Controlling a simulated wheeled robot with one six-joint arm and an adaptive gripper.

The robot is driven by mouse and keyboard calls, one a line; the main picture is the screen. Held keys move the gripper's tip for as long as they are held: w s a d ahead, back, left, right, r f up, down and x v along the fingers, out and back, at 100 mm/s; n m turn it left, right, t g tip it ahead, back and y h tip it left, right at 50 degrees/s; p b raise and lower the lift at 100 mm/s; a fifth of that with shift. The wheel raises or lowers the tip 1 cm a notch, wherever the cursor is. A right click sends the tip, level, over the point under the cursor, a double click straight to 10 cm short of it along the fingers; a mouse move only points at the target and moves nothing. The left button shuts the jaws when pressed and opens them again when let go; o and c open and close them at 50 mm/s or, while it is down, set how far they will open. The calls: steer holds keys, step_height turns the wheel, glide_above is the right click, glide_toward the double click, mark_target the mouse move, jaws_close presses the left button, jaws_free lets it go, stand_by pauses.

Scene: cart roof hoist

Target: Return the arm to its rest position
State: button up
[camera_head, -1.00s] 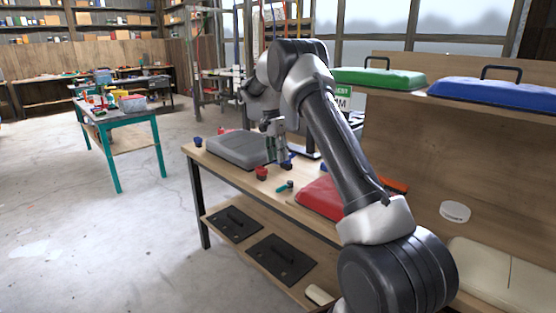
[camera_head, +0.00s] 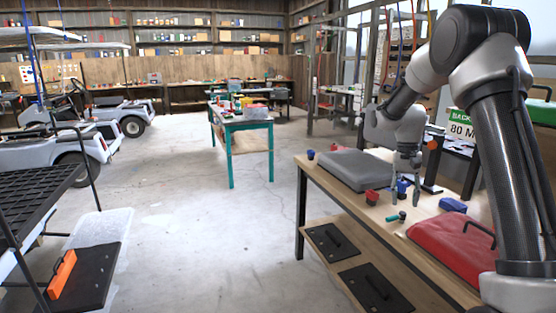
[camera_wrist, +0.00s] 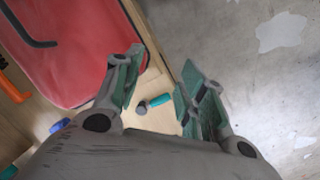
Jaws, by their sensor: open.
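My arm reaches from the right edge of the head view out above the wooden workbench (camera_head: 318,179). My gripper (camera_head: 405,202) points down over the bench, between the grey case (camera_head: 357,168) and the red case (camera_head: 457,243). Its two fingers are apart with nothing between them. In the wrist view my gripper (camera_wrist: 160,75) also shows open and empty. A small teal-and-dark tool (camera_wrist: 153,103) lies on the bench beneath the gap. The red case (camera_wrist: 65,45) is at the upper left there, and bare floor is at the right.
Small red (camera_head: 371,196) and blue (camera_head: 452,205) items lie on the bench near my gripper. A teal-legged table (camera_head: 232,150) stands further back. Carts (camera_head: 75,140) and a clear bin (camera_head: 105,228) are at the left. The concrete floor between is free.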

steer(key=s+a+r+n+t, duration=0.1)
steer(key=s+r, duration=0.4)
steer(key=s, duration=0.6)
steer(key=s+a+r+n+t, duration=0.1)
steer(key=s+r+n+t, duration=0.1)
steer(key=s, duration=0.9)
steer(key=s+a+r+n+t, duration=0.1)
steer(key=s+r+n+t, duration=0.1)
steer(key=s+r, duration=0.5)
steer(key=s+t, duration=0.1)
steer(key=s, duration=0.3)
steer(key=shift+s+a+r+t, duration=0.15)
steer(key=shift+r+t, duration=0.15)
